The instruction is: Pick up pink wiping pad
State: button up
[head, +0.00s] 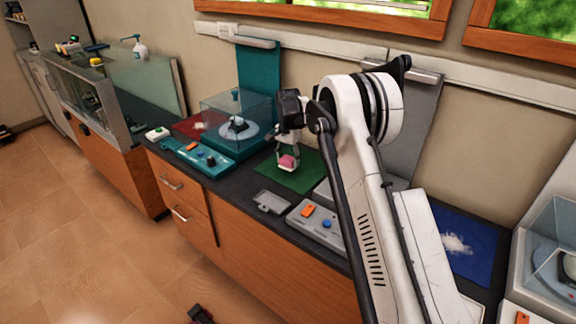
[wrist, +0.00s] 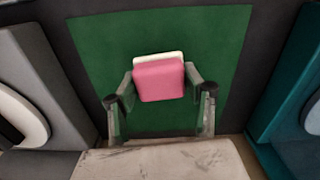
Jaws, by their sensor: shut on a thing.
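The pink wiping pad (wrist: 160,82) is a small block with a white layer along its far edge. My gripper (wrist: 160,86) is shut on the pad, with one finger at each side of it in the wrist view. In the head view my gripper (head: 288,168) points down with the pink pad (head: 287,162) between its fingertips. It is over the green mat (head: 309,176) on the dark counter. I cannot tell how far the pad is above the mat. The pad's underside is hidden.
A teal device with a clear cover (head: 237,120) stands left of the mat. A grey control panel (head: 318,228) and a small grey plate (head: 271,202) lie nearer the counter's front edge. A blue mat (head: 462,238) with white powder is at the right.

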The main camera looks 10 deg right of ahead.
jog(key=s+a+r, duration=0.8)
jog(key=shift+a+r, duration=0.2)
jog(key=shift+s, duration=0.1)
